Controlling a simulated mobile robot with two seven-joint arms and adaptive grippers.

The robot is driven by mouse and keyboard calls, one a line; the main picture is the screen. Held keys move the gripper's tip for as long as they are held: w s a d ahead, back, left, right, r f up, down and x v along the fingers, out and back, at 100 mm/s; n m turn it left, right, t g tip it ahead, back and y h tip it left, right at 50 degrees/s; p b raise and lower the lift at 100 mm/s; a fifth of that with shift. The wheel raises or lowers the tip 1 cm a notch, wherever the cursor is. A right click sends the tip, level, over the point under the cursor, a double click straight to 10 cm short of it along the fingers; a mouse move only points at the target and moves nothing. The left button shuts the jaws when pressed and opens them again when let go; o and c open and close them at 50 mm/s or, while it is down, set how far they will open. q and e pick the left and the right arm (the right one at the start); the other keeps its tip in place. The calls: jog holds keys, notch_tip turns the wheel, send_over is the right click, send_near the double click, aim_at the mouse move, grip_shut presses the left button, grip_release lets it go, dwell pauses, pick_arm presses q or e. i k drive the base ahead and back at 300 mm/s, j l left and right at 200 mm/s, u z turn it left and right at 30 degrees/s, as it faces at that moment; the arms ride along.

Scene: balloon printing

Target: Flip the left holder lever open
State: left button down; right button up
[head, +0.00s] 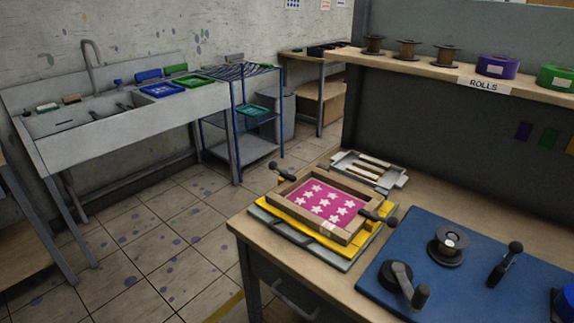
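The screen holder sits on the wooden workbench (290,266). It has a wooden frame (303,228) around a pink screen with white stars (325,202), resting on a yellow base (287,216). The left holder lever (282,172), dark with a ball knob, is at the frame's back left corner. A similar right holder lever (380,217) is at the frame's right side. I cannot tell from this distance whether either lever is open or closed. Neither of my grippers shows in the head view.
A white tray (400,182) stands behind the frame. A blue mat (440,291) with a crank (409,284), a spool (447,246) and a black lever (505,263) lies to the right. A shelf (440,72) with rolls is above. A sink (120,125) stands left across open floor.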

aim_at(273, 165)
jog(key=i+j, duration=0.65)
jog(key=j, duration=0.2)
jog(key=i+j, duration=0.35)
jog(key=j+z, duration=0.05)
jog(key=j, duration=0.05)
